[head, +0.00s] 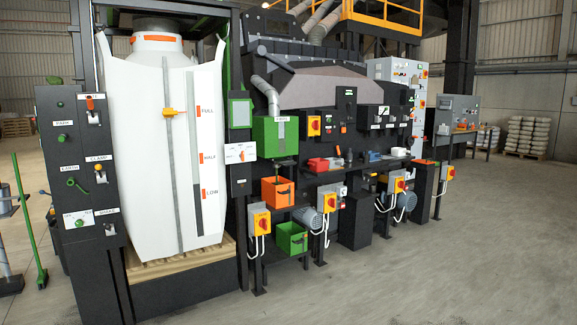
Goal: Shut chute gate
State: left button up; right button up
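No part labelled clearly as the chute gate can be made out at this distance. A large white bulk bag (145,150) hangs in a dark frame at the left, above a wooden pallet (222,256). Its round neck carries an orange band (155,38). A dark control panel (62,193) left of the bag holds small levers and knobs, including a green handle (78,184); its small labels are mostly unreadable. A silver pipe (264,92) leads down to a green box (275,137) right of the bag. Neither of my grippers is in view.
A long dark machine (330,88) runs right from the bag frame. Orange bin (277,193) and green bin (291,238) sit low beside it. Yellow switch boxes (259,222) stand on posts in front. The concrete floor (430,265) at the right is clear.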

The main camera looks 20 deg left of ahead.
aim_at(284, 162)
jog(key=i+u, duration=0.25)
jog(key=i, duration=2.6)
